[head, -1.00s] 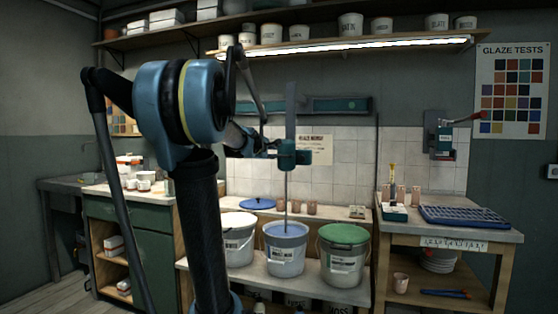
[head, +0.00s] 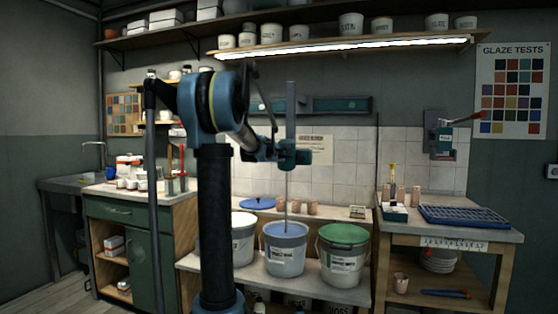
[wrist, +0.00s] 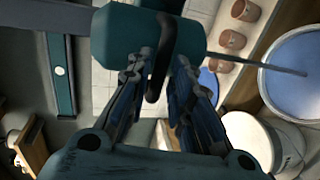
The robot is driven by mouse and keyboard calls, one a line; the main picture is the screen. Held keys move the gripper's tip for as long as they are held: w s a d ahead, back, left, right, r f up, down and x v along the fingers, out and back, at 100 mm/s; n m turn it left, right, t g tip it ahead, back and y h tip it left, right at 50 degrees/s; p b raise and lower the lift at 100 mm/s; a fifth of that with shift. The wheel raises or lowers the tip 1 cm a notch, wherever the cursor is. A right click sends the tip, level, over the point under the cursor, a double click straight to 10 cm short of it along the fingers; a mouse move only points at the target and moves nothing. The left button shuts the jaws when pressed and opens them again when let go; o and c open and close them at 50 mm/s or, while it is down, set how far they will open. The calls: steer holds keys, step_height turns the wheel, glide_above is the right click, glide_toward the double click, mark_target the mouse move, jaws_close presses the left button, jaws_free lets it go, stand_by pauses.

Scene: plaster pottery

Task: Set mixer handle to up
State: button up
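The mixer (head: 291,155) is a teal unit in front of the tiled wall. Its thin rod runs down into a bucket of blue glaze (head: 286,232). In the wrist view the teal mixer body (wrist: 115,38) fills the top, and a dark curved handle (wrist: 157,85) hangs from it. My gripper (wrist: 162,62) is at the mixer, with one finger on each side of the handle. A small gap shows between the handle and the right finger, so the fingers look open. In the head view my gripper (head: 270,150) is partly hidden against the mixer.
A white-lidded bucket (head: 241,222) and a green-lidded bucket (head: 343,235) flank the blue glaze. Terracotta cups (wrist: 232,38) stand behind. A wall switch box (head: 439,137) with a red-tipped lever hangs at right. A teal rail (head: 341,105) runs along the wall.

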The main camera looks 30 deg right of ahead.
steer(key=shift+x, duration=1.25)
